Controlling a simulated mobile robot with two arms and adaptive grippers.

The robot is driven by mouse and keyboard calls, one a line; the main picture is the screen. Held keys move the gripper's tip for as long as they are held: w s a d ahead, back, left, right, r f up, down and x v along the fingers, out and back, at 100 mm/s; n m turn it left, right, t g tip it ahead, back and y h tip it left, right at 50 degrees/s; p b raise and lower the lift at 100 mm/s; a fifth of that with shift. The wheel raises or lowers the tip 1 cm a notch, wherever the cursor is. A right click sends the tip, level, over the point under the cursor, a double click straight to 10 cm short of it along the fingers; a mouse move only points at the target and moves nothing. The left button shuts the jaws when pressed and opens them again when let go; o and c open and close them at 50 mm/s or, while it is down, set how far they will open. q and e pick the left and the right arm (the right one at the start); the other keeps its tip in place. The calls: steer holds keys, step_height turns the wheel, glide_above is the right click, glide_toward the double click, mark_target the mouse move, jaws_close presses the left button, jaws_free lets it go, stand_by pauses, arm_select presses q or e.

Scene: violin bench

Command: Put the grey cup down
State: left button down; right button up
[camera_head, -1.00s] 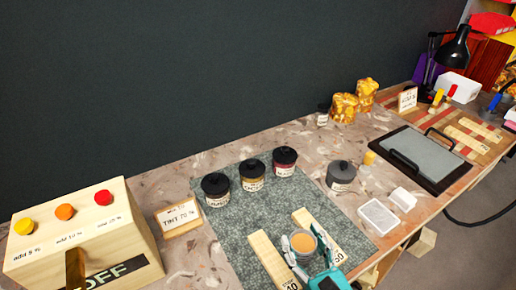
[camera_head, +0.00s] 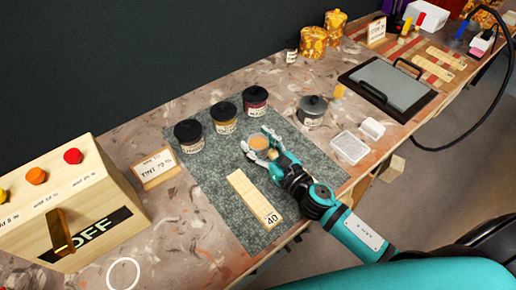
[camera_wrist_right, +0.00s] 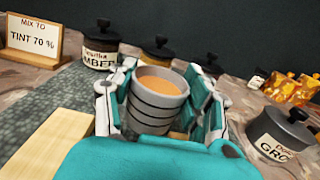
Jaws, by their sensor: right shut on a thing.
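The grey cup (camera_wrist_right: 158,100) has dark bands and an orange-tan filling. In the right wrist view it stands roughly upright between the fingers of my right gripper (camera_wrist_right: 160,110). In the head view my right gripper (camera_head: 262,146) is shut on the cup (camera_head: 258,142), over the grey-green speckled mat (camera_head: 218,170). Fingers hide part of the cup, and its base is hidden, so I cannot tell whether it touches the mat. My left gripper is not in view.
A wooden block marked 40 (camera_head: 253,198) lies in front of the cup. Lidded jars (camera_head: 222,117) stand behind it, and a grey jar (camera_head: 312,110) stands to the right. A tint sign (camera_head: 156,168) and a button box (camera_head: 70,200) are left. The mat's left part is clear.

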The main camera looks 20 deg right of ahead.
mark_target(264, 158)
steer(key=shift+f+b, duration=1.95)
steer(key=shift+f, duration=0.05)
steer(key=o, duration=1.4)
steer(key=shift+r, duration=0.1)
steer(key=shift+r, duration=0.1)
